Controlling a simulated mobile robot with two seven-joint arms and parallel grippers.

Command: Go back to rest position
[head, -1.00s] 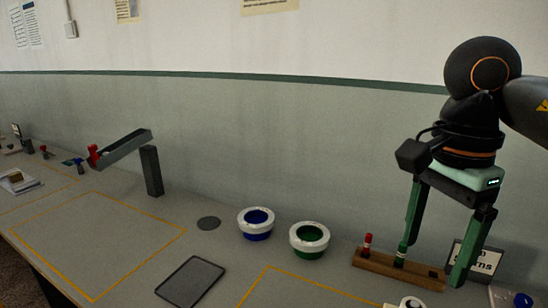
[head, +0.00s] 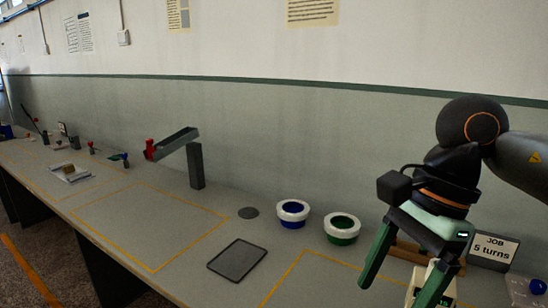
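My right gripper (head: 396,291) comes in from the right, pointing down with its two green fingers wide apart. It is open, and I see nothing held between the fingers. It hangs in front of a wooden rack (head: 408,252), which it mostly hides; the pegs on the rack are out of sight behind it. My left gripper is not in view.
Two white-rimmed pots, blue (head: 292,214) and green (head: 342,229), stand left of my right gripper. A dark tray (head: 237,260) lies nearer. A grey post with an angled arm (head: 195,166) stands farther left.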

